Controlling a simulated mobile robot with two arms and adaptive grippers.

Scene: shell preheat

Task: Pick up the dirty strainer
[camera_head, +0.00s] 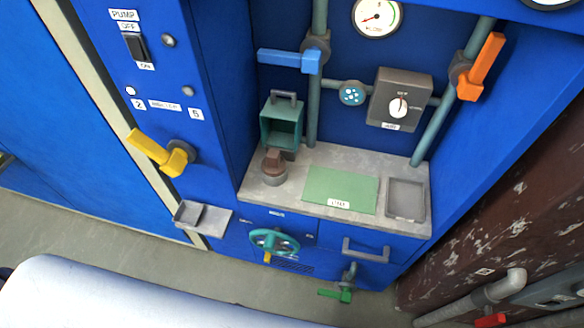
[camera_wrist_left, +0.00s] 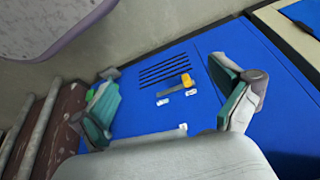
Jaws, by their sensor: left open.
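No thing in view is plainly marked as the dirty strainer. In the head view a dark teal open-fronted box with a grey handle on top (camera_head: 282,122) stands at the back left of the grey ledge (camera_head: 325,158). In front of it is a brown capped piece on a round grey base (camera_head: 273,168). I cannot tell whether either is the strainer. My left gripper (camera_wrist_left: 163,82) is open and empty in the left wrist view, with its fingers spread before a blue panel. Neither gripper shows in the head view.
A green mat (camera_head: 340,189) and a shallow grey tray (camera_head: 406,198) lie on the ledge. A small grey tray (camera_head: 203,216) juts out at lower left. Yellow (camera_head: 163,153), blue (camera_head: 289,59) and orange (camera_head: 482,67) levers stick out around the ledge. A teal handwheel (camera_head: 274,242) sits below.

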